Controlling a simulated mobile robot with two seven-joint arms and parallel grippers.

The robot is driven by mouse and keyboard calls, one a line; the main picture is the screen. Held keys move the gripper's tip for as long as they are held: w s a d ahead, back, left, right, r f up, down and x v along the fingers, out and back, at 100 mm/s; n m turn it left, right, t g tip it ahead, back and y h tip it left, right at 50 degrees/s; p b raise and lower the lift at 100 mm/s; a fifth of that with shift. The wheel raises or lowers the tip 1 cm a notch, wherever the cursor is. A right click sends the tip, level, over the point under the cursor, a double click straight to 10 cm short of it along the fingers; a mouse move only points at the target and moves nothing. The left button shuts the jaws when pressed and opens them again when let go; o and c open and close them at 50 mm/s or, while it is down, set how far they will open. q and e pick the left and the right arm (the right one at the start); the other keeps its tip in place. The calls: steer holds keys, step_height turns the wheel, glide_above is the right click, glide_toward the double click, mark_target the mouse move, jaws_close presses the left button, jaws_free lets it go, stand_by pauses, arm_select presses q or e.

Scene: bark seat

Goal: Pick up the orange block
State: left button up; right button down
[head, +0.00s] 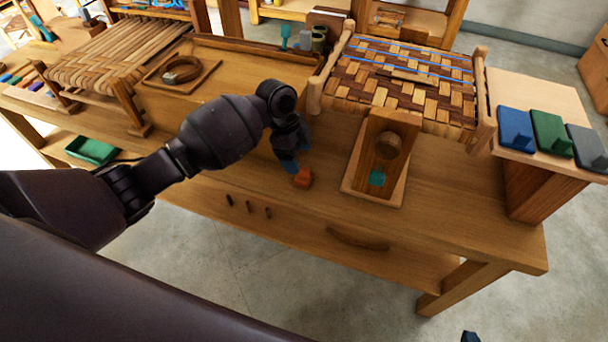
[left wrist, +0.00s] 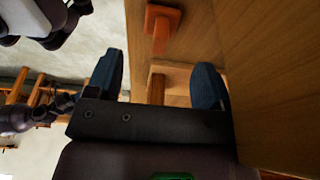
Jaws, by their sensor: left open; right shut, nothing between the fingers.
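The orange block (head: 303,178) lies on the workbench top near its front edge. It also shows in the left wrist view (left wrist: 161,22), at the top, with a raised grip-like part. My left gripper (head: 287,162) is just behind and beside the block in the head view. In the left wrist view its blue fingers (left wrist: 158,86) are apart, and the block lies outside the gap, above the fingers in the picture. Whether a finger touches it I cannot tell. Only a blue tip of my right gripper (head: 470,337) shows at the bottom edge of the head view; it is shut and empty.
A wooden stand (head: 400,135) with a teal block (head: 377,178) stands right of the orange block. A woven seat (head: 405,80) is behind it. Blue, green and grey blocks (head: 551,134) sit on a raised board at right. The front bench strip between block and stand is clear.

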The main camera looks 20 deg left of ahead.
mark_target(303, 168)
arm_select(q)
steer(key=b+x, duration=0.1)
steer(key=x, duration=0.6)
steer(key=shift+d+f, duration=0.1)
steer(key=shift+f, duration=0.25)
steer(key=c, duration=1)
